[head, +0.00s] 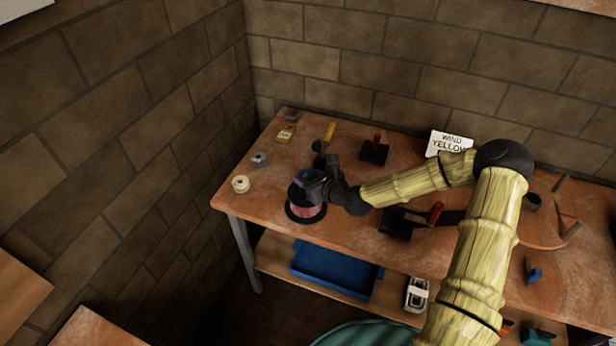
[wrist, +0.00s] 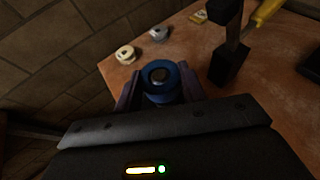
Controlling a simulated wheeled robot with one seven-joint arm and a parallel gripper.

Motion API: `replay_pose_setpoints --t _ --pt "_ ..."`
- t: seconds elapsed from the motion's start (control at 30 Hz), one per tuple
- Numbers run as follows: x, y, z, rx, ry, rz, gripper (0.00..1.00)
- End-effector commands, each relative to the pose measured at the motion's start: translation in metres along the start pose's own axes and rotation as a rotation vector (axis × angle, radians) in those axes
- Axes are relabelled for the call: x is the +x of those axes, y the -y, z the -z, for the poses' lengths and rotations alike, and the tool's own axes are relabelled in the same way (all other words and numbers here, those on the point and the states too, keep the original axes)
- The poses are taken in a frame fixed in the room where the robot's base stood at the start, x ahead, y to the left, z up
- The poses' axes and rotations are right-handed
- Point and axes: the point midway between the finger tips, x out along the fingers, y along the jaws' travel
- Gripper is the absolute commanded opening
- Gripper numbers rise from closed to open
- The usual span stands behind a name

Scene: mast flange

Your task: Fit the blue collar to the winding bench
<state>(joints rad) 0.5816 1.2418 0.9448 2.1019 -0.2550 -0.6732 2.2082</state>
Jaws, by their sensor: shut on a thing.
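The blue collar (wrist: 163,95) sits between the two fingers of my gripper (wrist: 160,88) in the wrist view. A dark round core with a grey top shows in its opening. In the head view, my gripper (head: 312,184) and the blue collar (head: 306,175) are over a red-wound spool (head: 304,211) on a black round base, near the front left of the winding bench (head: 350,235). The gripper hides part of the collar, and I cannot tell whether the collar touches the spool below.
A cream reel (head: 240,184), a grey reel (head: 259,159) and a yellow item (head: 286,132) lie at the bench's left end. Black blocks with red handles (head: 374,150) stand behind and to the right. A sign (head: 449,143) reads "WIND YELLOW". A blue tray (head: 335,272) is on the lower shelf.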

Motion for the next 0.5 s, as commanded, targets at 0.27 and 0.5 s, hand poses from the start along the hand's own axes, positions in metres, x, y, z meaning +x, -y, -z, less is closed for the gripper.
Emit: replay_pose_setpoints --t 0.27,0.5 --pt "0.0025 0.0001 0.0059 0.001 0.000 0.000 0.17" --pt "0.0043 0.0001 0.0104 0.000 0.000 0.000 0.17"
